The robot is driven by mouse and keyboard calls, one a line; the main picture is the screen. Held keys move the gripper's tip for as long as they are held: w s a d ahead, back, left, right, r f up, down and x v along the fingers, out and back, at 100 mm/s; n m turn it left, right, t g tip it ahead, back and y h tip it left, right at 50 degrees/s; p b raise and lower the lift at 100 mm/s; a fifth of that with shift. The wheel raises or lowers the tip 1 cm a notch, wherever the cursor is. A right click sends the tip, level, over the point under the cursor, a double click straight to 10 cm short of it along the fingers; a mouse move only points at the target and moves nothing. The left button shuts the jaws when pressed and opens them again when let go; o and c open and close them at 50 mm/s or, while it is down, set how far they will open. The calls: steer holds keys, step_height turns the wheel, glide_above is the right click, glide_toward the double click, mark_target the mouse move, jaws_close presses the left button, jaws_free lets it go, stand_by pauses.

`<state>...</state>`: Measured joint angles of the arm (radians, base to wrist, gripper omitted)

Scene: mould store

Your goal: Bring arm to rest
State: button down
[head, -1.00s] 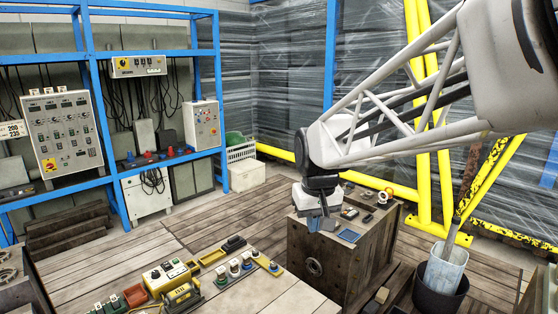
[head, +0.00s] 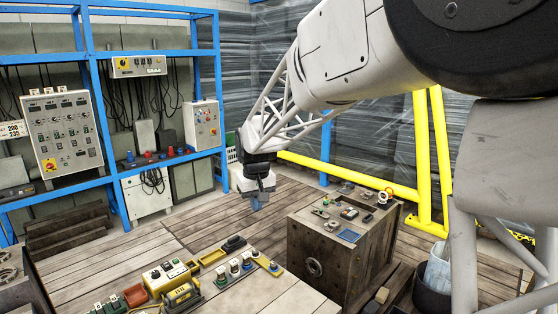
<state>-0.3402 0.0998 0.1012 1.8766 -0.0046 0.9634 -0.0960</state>
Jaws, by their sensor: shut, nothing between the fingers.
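My arm reaches in from the upper right and its end hangs left of the wooden crate-like block (head: 345,262). My gripper (head: 258,203) points down over the plank floor, clear of the block and of the bench. It is small in this view, shut and empty. On top of the block lie several small parts, among them a blue flat piece (head: 349,236) and a ring-shaped part (head: 383,197).
A bench (head: 262,298) in front carries a yellow control box (head: 166,275) and several knobs and switches. A blue rack (head: 92,120) with control panels stands left. Yellow rails (head: 352,179) run behind. A dark bucket (head: 431,293) stands at right. Open floor lies between rack and block.

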steer(key=w+a+f+n, duration=0.1)
steer(key=w+a+f, duration=0.4)
steer(key=a, duration=0.6)
steer(key=w+a+f+n, duration=0.1)
steer(key=w+a+f, duration=0.4)
steer(key=a+f, duration=0.5)
steer(key=w+a+f+n+g, duration=0.1)
steer(key=w+a+f+n, duration=0.1)
steer(key=w+a+f, duration=0.3)
steer(key=a+f, duration=0.3)
steer(key=a, duration=0.4)
steer(key=shift+a, duration=0.35)
steer(key=shift+f, duration=0.2)
steer(key=shift+f, duration=3.15)
